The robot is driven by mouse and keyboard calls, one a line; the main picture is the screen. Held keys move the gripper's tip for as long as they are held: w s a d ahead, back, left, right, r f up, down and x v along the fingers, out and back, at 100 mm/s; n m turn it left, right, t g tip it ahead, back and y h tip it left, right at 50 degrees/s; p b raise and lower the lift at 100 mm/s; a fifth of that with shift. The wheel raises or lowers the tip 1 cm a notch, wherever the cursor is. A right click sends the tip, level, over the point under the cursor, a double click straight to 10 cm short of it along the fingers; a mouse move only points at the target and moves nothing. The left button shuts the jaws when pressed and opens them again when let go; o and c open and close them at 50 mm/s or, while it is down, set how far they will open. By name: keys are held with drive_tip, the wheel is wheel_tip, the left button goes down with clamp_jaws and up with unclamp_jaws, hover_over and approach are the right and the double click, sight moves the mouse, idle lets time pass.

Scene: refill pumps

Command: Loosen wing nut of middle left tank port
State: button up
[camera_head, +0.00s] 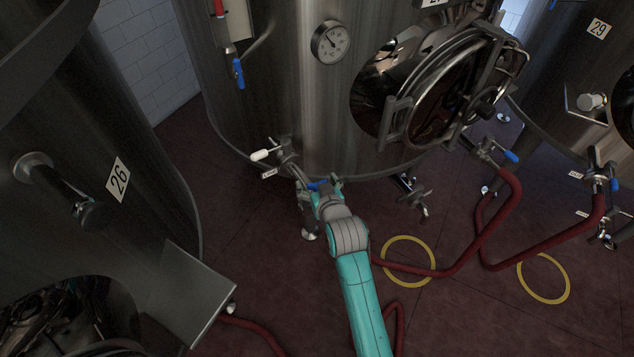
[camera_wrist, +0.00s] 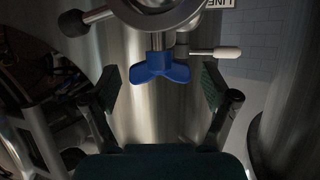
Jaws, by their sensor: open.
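The blue wing nut (camera_wrist: 160,72) hangs below a round metal clamp (camera_wrist: 160,14) at the tank port, in the upper middle of the wrist view. My gripper (camera_wrist: 160,88) is open, with one dark pad on each side of the wing nut and a gap on both sides. Nothing is held. In the head view, my gripper (camera_head: 322,186) is at the lower front of the middle tank (camera_head: 285,80). A bit of the blue wing nut (camera_head: 314,186) shows beside it; the rest of the port is partly hidden by my arm.
A white-handled valve (camera_head: 262,155) is just left above my gripper. Another tank fitting (camera_head: 410,190) is to the right. Red hoses (camera_head: 470,255) and yellow rings (camera_head: 408,260) lie on the floor. Tank 26 (camera_head: 90,150) stands at the left.

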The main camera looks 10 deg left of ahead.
drive_tip(key=c, duration=1.2)
drive_tip(key=shift+o, duration=0.2)
drive_tip(key=shift+d+n+g+y, duration=0.1)
drive_tip(key=shift+n+g+y, duration=0.4)
drive_tip(key=shift+n+y, duration=0.3)
drive_tip(key=shift+n+g+y, duration=0.4)
drive_tip(key=shift+n+y, duration=0.2)
drive_tip(key=o, duration=1.2)
drive_tip(key=shift+c, duration=0.2)
